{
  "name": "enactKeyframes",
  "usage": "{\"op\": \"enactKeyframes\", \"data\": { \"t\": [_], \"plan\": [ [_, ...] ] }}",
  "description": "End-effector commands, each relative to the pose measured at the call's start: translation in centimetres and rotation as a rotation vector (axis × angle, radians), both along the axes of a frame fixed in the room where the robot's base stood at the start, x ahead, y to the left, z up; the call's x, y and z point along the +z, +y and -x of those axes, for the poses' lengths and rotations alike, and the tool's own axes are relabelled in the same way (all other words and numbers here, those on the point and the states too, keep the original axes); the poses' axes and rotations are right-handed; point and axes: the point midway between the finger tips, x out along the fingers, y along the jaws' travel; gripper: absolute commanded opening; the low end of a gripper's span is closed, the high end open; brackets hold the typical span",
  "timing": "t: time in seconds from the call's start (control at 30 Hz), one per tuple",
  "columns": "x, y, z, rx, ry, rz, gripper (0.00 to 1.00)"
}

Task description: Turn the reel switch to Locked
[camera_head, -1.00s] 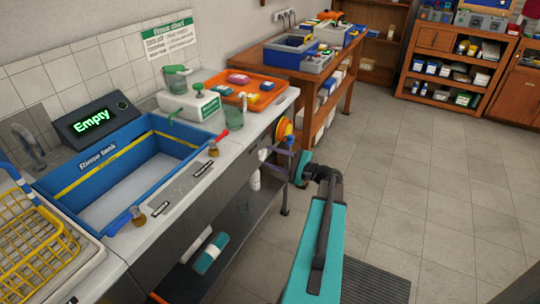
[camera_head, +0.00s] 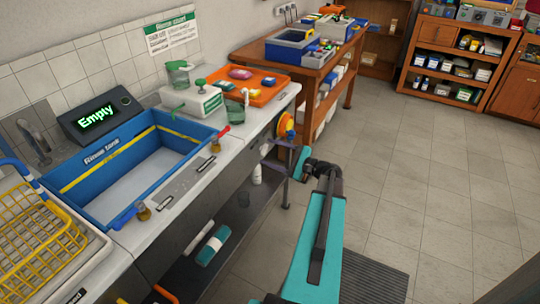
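A round yellow and orange reel (camera_head: 286,123) hangs at the far end of the rinse bench, just below the worktop. A small blue part shows at its lower right edge. Its switch and markings are too small to tell. My teal and black arm (camera_head: 320,235) reaches up from the bottom of the view, over the floor to the right of the bench. Its far visible part (camera_head: 301,163) is below and a little right of the reel, with no contact that I can make out. No gripper fingers can be made out.
The bench holds a blue rinse tank (camera_head: 118,160), its display (camera_head: 98,118) reading "Empty", an orange tray (camera_head: 262,90) and a yellow wire basket (camera_head: 35,235). A lower shelf (camera_head: 230,225) runs beneath. A wooden table (camera_head: 315,70) stands beyond. The tiled floor (camera_head: 425,180) on the right is clear.

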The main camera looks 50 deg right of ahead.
Motion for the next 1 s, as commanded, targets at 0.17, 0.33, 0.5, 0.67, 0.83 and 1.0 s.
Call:
{"op": "enactKeyframes", "data": {
  "t": [0.17, 0.33, 0.5, 0.67, 0.83, 1.0],
  "plan": [
    [0.0, -0.2, 0.0, -0.004, 0.0, 0.001, 0.59],
    [0.0, -0.3, 0.2, -0.006, 0.0, 0.002, 0.59],
    [0.0, -0.5, 1.1, -0.007, 0.0, 0.002, 0.59],
    [0.0, -0.9, 2.8, -0.008, -0.001, 0.001, 0.59],
    [0.0, -1.5, 5.0, -0.008, 0.0, 0.001, 0.59],
    [0.0, -2.1, 7.3, -0.008, 0.001, 0.001, 0.59]
  ]
}}
